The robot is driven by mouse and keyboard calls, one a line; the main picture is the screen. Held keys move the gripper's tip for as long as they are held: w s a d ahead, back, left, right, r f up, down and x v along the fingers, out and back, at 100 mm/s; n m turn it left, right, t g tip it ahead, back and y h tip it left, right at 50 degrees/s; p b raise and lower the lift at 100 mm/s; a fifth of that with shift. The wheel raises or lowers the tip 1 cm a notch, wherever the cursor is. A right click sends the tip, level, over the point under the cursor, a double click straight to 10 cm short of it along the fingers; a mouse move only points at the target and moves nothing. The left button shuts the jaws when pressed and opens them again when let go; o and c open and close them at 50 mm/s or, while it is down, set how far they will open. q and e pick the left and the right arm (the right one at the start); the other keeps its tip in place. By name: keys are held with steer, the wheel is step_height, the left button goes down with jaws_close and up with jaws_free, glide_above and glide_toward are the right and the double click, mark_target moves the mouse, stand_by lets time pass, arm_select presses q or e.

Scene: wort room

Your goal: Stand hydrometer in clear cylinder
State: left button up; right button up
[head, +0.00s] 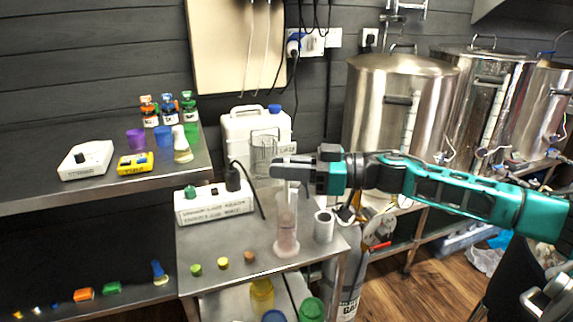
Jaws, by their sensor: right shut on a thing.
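The clear cylinder (286,232) stands upright on the small metal table, with a pinkish tint in its lower part. My right gripper (285,168), on the teal arm from the right, is directly above the cylinder. Its fingers point left and are shut on the hydrometer (292,188). Only a slim, pale part of the hydrometer shows below the fingers, in line with the cylinder. Its lower end is hard to tell from the clear wall, so I cannot tell how far it is inside. My left gripper is not in view.
Small coloured caps (223,263) lie at the front left. Steel kettles (392,110) stand at the back right.

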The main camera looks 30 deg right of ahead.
steer(key=o, duration=0.5)
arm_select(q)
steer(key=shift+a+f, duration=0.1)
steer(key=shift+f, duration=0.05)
arm_select(e)
steer(key=o, duration=0.3)
arm_select(q)
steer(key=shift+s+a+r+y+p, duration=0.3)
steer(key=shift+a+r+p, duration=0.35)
steer(key=shift+p, duration=0.8)
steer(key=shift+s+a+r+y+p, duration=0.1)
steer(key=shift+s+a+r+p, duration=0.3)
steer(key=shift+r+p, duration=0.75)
arm_select(e)
steer(key=shift+p+v, duration=0.3)
steer(key=shift+v, duration=6.1)
